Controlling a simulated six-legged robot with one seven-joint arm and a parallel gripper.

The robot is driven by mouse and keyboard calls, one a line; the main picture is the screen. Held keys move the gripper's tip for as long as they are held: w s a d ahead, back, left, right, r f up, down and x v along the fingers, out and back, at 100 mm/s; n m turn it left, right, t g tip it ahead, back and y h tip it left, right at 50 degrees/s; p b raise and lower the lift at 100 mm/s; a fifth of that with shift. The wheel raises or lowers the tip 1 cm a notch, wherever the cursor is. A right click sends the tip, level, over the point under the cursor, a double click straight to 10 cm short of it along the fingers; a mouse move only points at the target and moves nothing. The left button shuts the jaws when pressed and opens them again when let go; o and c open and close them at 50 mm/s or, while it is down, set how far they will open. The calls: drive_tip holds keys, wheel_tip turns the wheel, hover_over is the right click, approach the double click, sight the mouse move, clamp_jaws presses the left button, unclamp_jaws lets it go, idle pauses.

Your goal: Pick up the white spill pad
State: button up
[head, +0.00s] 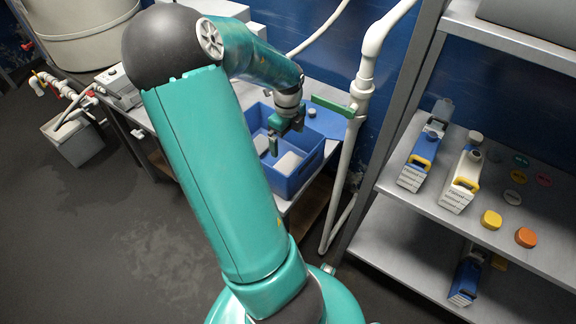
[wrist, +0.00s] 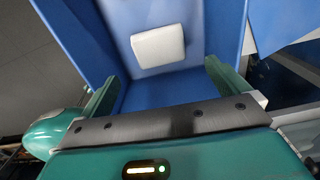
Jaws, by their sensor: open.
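A white spill pad (wrist: 158,47) lies flat in the blue bin (wrist: 112,20) in the wrist view, beyond my fingertips and roughly centred between them. In the head view a white patch (head: 289,162) shows on the floor of the blue bin (head: 306,174), with another pale patch left of my finger; I cannot tell whether these are one pad or two. My gripper (head: 285,137) is over the bin, pointing down. Its two green fingers are wide apart in the wrist view (wrist: 161,84), with nothing between them. The pad is apart from both fingers.
The bin stands on a grey bench beside a white vertical pipe (head: 341,185). A metal shelf (head: 408,222) at right holds blue and white jugs and coloured caps.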

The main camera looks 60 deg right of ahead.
hover_over(288, 163)
drive_tip(key=f, duration=0.5)
drive_tip(key=shift+w+d+f, duration=0.15)
drive_tip(key=shift+d+f, duration=0.05)
drive_tip(key=shift+f, duration=0.2)
drive_tip(key=shift+a+f, duration=0.15)
drive_tip(key=shift+f, duration=2.6)
drive_tip(key=c, duration=0.7)
